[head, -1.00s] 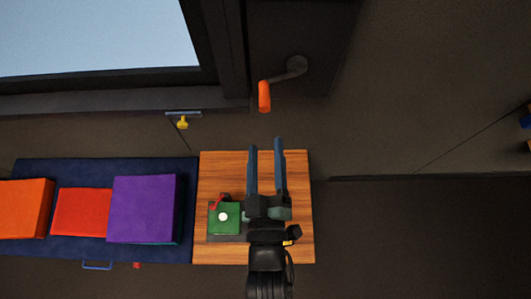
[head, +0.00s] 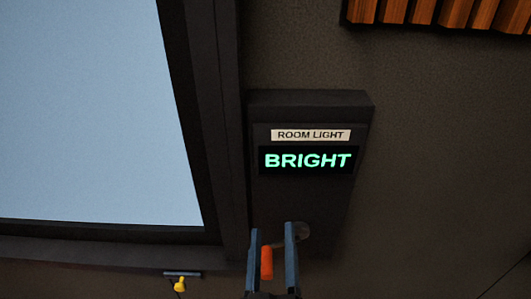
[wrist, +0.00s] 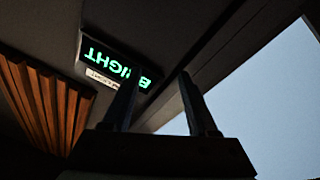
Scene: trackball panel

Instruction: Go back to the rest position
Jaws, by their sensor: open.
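My gripper (head: 273,230) is at the bottom of the head view, its two blue-grey fingers parallel, apart and pointing up. An orange-handled crank (head: 267,262) shows between the fingers in the picture. The wrist view shows my gripper (wrist: 157,80) with nothing between its fingers, so the handle seems to lie beyond them, not in their grip. Above the crank is a dark panel with a ROOM LIGHT label (head: 311,134) and a display (head: 308,160) lit green with BRIGHT. The display also shows upside down in the wrist view (wrist: 112,62).
A large pale blue screen or window (head: 85,110) in a dark frame fills the left. A small yellow knob (head: 180,284) is at the bottom left. Wooden slats (head: 440,12) are at the top right. The wall right of the panel is bare.

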